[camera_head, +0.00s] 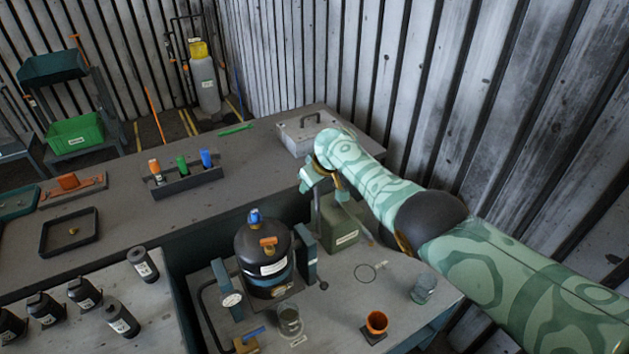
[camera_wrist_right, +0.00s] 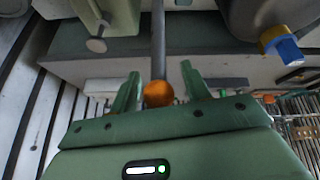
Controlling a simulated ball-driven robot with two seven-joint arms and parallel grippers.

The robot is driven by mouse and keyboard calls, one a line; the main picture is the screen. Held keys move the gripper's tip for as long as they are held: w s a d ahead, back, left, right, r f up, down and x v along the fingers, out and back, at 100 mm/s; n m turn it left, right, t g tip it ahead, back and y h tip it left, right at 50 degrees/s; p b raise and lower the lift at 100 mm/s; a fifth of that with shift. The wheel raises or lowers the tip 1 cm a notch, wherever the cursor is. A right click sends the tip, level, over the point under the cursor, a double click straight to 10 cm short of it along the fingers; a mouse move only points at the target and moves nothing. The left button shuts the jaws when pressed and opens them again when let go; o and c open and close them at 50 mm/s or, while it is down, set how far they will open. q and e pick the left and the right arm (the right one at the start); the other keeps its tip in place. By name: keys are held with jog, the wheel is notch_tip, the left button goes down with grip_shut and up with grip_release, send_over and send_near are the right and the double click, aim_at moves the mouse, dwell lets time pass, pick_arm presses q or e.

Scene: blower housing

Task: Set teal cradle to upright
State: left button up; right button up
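The teal cradle (camera_head: 307,259) has an upright arm on each side of a black drum (camera_head: 264,258) on the near bench. The drum stands about upright between them, with an orange part and a blue-topped fitting on top. My right gripper (camera_head: 312,183) is behind and right of the drum, above a green box. In the wrist view, the two fingers of my right gripper (camera_wrist_right: 160,90) are apart. An orange ball knob (camera_wrist_right: 158,93) on a grey rod (camera_wrist_right: 158,45) shows between them. A gap seems to remain beside the right finger. My left gripper is out of view.
A green box (camera_head: 340,231) stands beneath my right gripper. A glass beaker (camera_head: 289,321), an orange cup (camera_head: 376,321) and a glass jar (camera_head: 424,288) stand on the near bench. Black bottles (camera_head: 121,318) are on the left bench. A grey case (camera_head: 311,132) sits on the back bench.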

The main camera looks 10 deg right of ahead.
jog(key=p+v, duration=1.2)
jog(key=v, duration=0.4)
jog(key=shift+r, duration=0.15)
